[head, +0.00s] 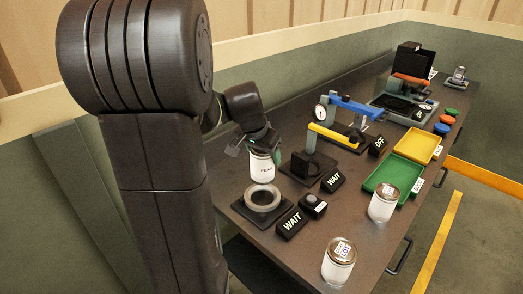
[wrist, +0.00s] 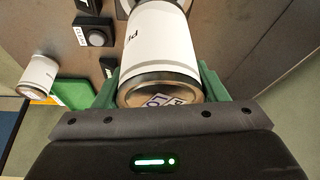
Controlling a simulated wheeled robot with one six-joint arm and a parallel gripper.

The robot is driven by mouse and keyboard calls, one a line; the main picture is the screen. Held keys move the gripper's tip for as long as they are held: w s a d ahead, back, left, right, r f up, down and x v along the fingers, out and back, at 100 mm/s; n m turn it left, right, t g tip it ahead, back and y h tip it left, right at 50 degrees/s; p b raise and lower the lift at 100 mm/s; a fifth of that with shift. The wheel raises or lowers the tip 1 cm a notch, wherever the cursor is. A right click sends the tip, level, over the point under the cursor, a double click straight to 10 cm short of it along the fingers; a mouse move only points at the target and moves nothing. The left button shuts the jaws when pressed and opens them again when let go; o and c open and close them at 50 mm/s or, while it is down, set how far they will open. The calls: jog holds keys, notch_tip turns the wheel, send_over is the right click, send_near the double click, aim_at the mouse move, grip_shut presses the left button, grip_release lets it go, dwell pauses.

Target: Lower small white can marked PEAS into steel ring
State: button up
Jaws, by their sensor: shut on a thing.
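The small white can marked PEAS (head: 263,168) is held upright in my gripper (head: 262,148), which is shut on its upper part. In the head view the can hangs just above and behind the steel ring (head: 264,197), its lower edge close to the ring's rim. Whether it touches the rim I cannot tell. The ring sits on a dark square base at the bench's near left. In the wrist view the can (wrist: 158,45) lies between the green fingers of my gripper (wrist: 160,90), its lid toward the camera. It hides most of the ring.
Two other white cans stand at the front, one near the edge (head: 339,262) and one by the trays (head: 383,204). A WAIT sign (head: 291,222) and a button box (head: 313,205) stand right of the ring. A green tray (head: 393,178) and yellow tray (head: 417,146) lie farther right.

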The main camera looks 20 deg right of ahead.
notch_tip(320, 180, down, 6)
jog(key=b, duration=0.4)
jog(key=shift+r, duration=0.15)
jog(key=shift+f+b, duration=0.6)
jog(key=shift+f, duration=0.15)
jog(key=shift+f+b, duration=2)
jog(key=shift+b, duration=0.15)
dwell(4.3)
